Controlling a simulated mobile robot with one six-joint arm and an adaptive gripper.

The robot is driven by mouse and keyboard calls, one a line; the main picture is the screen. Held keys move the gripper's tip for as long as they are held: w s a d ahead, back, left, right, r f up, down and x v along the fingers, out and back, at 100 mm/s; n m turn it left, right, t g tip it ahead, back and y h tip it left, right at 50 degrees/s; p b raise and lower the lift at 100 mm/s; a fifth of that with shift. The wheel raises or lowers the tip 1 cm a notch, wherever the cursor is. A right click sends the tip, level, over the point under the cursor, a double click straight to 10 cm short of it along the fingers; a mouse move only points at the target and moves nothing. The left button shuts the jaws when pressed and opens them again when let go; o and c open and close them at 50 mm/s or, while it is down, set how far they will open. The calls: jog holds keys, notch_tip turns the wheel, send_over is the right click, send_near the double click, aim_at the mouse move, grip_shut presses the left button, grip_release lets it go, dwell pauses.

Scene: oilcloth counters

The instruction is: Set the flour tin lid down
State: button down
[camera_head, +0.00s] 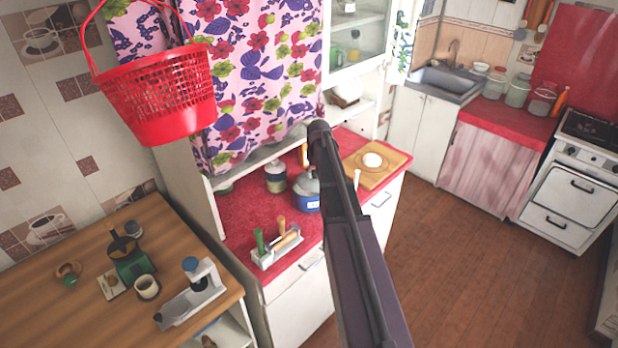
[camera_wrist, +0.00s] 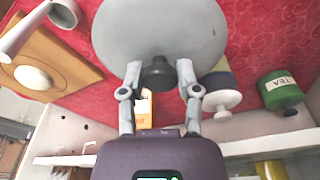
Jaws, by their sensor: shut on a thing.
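The flour tin lid is a large pale grey disc (camera_wrist: 160,28) with a dark knob, filling the upper middle of the wrist view. My gripper (camera_wrist: 159,72) has its two fingers on either side of the knob and is shut on it. The lid hides what lies directly beneath it. In the head view my arm covers the gripper. Beside the arm there, a blue tin with a label (camera_head: 309,204) stands on the red counter with a grey shape over it. I cannot tell whether that shape is the lid or touches the tin.
A cream-and-dark tin (camera_head: 276,179) stands near the back of the red counter (camera_head: 245,215). A green tea tin (camera_wrist: 281,92) is near the shelf. A wooden board (camera_head: 372,170) with a white round thing lies right. A utensil holder (camera_head: 276,250) stands at the front.

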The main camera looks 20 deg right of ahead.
jog(key=shift+w, duration=0.1)
jog(key=shift+w+a, duration=0.1)
jog(key=shift+w, duration=0.1)
jog(key=shift+w+a+f, duration=0.1)
jog(key=shift+w+a, duration=0.1)
jog(key=shift+w, duration=0.3)
jog(key=shift+w+a+f, duration=0.1)
jog(key=shift+w+a, duration=0.1)
jog(key=shift+w, duration=0.3)
jog(key=shift+f+b, duration=0.9)
jog(key=shift+b, duration=0.15)
jog(key=shift+s+f+b, duration=0.1)
jog(key=shift+f+b, duration=0.5)
jog(key=shift+b, duration=0.05)
jog(key=shift+f, duration=0.15)
jog(key=shift+c, duration=1.6)
grip_release()
